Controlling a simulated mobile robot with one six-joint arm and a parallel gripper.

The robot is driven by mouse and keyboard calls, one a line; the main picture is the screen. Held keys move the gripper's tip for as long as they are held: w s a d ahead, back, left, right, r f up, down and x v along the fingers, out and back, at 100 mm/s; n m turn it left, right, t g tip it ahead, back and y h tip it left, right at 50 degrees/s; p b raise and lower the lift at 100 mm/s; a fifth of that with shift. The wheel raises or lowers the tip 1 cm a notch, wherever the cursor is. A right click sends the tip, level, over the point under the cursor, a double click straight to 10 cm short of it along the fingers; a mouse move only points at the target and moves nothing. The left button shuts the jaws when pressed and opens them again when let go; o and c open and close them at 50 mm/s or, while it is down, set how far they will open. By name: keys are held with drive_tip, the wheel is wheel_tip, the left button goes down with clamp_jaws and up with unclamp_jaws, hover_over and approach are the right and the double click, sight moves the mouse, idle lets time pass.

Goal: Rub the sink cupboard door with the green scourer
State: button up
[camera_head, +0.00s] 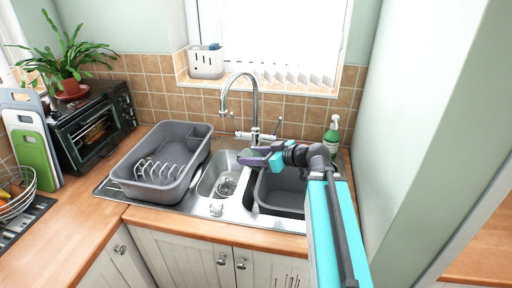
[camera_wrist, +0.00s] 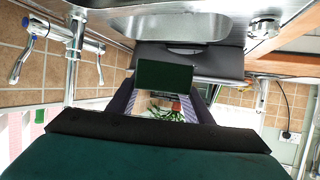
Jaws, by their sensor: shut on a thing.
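My gripper (camera_head: 254,157) is above the sink, near the divider between its two bowls. In the wrist view my gripper (camera_wrist: 165,88) is shut on the green scourer (camera_wrist: 165,75), a dark green block between the fingertips. In the head view I cannot clearly make out the scourer. The white panelled sink cupboard doors (camera_head: 190,252) are below the worktop, in front of and lower than my gripper. They have round metal knobs (camera_head: 240,262). My arm hides part of the right side of the cupboard front.
A grey dish rack (camera_head: 163,158) stands on the drainer left of the sink (camera_head: 218,176). The tall tap (camera_head: 254,105) rises close behind my gripper. A green bottle (camera_head: 332,134) stands at the back right. The wooden worktop edge (camera_head: 215,228) juts over the doors. A wall closes off the right.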

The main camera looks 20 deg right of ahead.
drive_tip(key=s+n, duration=0.1)
drive_tip(key=s+a+r+g+y, duration=0.1)
drive_tip(key=s+n+g+y, duration=0.1)
drive_tip(key=s, duration=0.1)
drive_tip(key=shift+a+r+n, duration=0.15)
drive_tip(key=shift+a+n, duration=0.15)
drive_tip(key=shift+a, duration=0.05)
drive_tip(key=shift+a, duration=0.1)
